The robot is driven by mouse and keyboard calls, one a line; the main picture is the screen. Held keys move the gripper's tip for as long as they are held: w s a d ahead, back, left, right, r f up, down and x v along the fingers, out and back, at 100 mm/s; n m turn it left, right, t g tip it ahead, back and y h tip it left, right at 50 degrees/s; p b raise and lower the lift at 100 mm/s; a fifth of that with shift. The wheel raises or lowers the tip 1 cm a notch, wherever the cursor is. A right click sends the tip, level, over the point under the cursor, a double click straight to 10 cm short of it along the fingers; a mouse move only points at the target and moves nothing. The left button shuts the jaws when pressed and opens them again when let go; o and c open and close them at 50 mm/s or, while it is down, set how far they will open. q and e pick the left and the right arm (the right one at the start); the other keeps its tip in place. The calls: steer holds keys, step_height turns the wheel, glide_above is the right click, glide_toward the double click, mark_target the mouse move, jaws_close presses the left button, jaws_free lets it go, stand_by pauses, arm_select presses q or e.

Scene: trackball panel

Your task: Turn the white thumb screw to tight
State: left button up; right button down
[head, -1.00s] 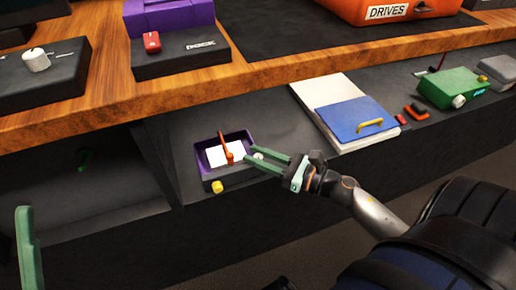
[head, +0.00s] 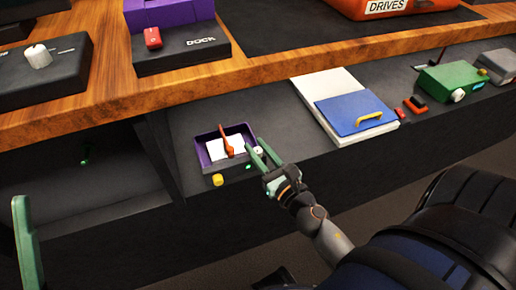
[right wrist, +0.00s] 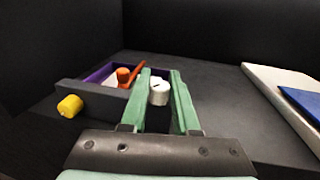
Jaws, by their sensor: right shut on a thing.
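The white thumb screw (head: 258,151) sits at the front right of a small purple and dark tray unit (head: 210,168). My right gripper (head: 257,151) is shut on the screw, one finger on each side. The right wrist view also shows the white screw (right wrist: 159,93) between the green fingertips (right wrist: 160,85). A mark on its top cannot be read. One green finger of my left gripper (head: 27,245) shows at the left edge, apart from everything; its opening cannot be judged.
The wooden shelf (head: 250,75) overhangs behind. Shelf surface between unit and box is bare.

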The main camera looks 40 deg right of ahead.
stand_by(0.3)
steer(key=c, duration=0.7)
jaws_free()
steer(key=shift+o, duration=0.2)
